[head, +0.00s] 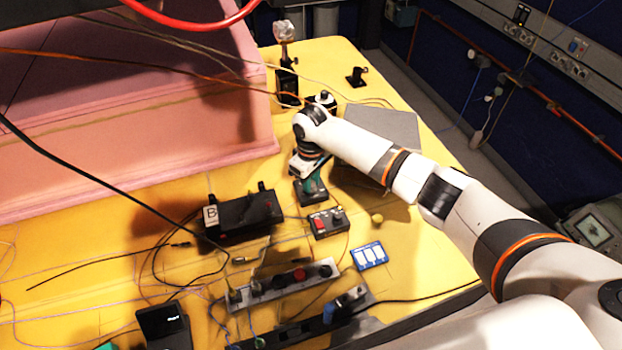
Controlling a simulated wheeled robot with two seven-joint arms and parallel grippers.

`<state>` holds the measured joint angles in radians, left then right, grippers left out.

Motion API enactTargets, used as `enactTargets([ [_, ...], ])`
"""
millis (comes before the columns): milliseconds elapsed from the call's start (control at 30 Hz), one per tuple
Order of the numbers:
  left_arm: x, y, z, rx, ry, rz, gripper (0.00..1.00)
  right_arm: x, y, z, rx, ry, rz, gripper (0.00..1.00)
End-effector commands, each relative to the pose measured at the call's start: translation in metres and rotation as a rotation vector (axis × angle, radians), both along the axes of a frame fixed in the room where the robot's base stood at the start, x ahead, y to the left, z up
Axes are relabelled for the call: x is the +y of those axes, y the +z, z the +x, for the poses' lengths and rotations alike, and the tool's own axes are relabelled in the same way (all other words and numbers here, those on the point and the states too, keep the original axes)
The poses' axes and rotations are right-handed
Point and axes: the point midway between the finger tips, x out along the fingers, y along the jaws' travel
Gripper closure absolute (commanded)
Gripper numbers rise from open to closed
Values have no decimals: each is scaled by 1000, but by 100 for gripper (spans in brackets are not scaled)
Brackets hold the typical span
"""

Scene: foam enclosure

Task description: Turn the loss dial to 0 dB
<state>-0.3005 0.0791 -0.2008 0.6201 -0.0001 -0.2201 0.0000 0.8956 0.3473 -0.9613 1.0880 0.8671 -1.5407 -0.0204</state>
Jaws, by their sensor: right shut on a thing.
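My right arm reaches in from the right, and its gripper (312,184) points down at a small dark box (311,198) near the middle of the yellow table. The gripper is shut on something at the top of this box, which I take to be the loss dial. The fingers and wrist hide the dial, so its pointer and scale marks cannot be read. Teal shows around the fingertips. My left gripper is not in view.
Close in front stands a small box with a red button and black knob (328,221). A black box marked B (243,216) is to the left, and a blue-and-white block (369,256) to the right. Power strips (282,284) and loose cables fill the front. Pink foam (130,110) walls the left.

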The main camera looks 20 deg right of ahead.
Motion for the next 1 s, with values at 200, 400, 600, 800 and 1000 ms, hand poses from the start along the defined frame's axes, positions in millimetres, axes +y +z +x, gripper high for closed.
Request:
enactTargets([
  [200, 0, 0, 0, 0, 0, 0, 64, 0, 1, 1, -4, 1, 1, 64],
  [400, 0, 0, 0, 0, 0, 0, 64, 0, 1, 1, -2, 0, 0, 53],
  [600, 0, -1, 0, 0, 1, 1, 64, 0, 3, 1, -2, 0, 0, 53],
  [800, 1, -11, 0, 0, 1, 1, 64, 0, 30, 2, -8, 1, 2, 53],
  [1000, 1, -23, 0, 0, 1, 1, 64, 0, 73, 1, -7, 1, 2, 53],
])
